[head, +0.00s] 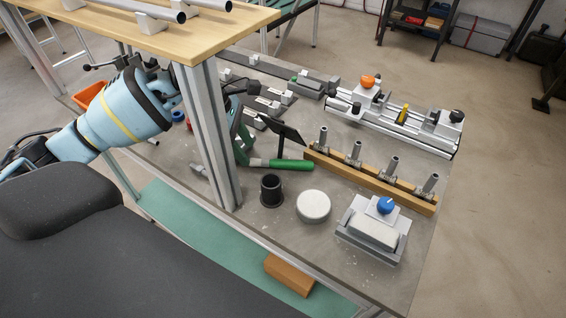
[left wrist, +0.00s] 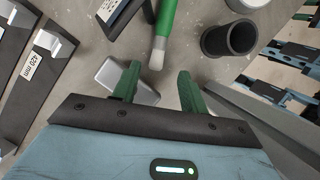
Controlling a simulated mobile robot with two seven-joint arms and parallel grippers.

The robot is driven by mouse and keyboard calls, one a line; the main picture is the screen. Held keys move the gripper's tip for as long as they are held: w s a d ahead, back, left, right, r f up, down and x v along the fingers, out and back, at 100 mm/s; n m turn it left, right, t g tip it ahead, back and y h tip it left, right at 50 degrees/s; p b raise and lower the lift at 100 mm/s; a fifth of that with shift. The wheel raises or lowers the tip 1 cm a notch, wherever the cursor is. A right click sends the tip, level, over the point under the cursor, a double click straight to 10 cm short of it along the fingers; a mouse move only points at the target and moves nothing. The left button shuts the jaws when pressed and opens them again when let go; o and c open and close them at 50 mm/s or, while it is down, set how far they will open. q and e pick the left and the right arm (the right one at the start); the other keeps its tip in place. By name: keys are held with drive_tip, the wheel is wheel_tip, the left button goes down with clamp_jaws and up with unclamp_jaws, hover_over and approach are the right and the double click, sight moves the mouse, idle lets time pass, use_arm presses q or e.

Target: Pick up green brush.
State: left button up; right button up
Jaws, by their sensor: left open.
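The green brush lies on the grey bench top, its green handle (head: 290,164) pointing right in the head view. In the left wrist view its green handle (left wrist: 168,18) comes in from the top and ends in a pale tip (left wrist: 158,52). My left gripper (left wrist: 158,82) is open and empty, with green fingers. The brush's pale tip lies just ahead of the gap between the fingers, apart from both. In the head view my left gripper (head: 243,146) is partly hidden behind the upright post. My right gripper is not clearly visible.
The metal post (head: 208,135) stands close to my left arm. A black cup (head: 271,190) and a white round pad (head: 313,206) are near the brush. A silver block (left wrist: 112,76) is beside my left finger.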

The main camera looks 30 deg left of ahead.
sight(257, 160)
use_arm(q)
drive_tip(key=x, duration=0.4)
drive_tip(key=shift+w+d, duration=0.2)
drive_tip(key=shift+w, duration=0.15)
clamp_jaws()
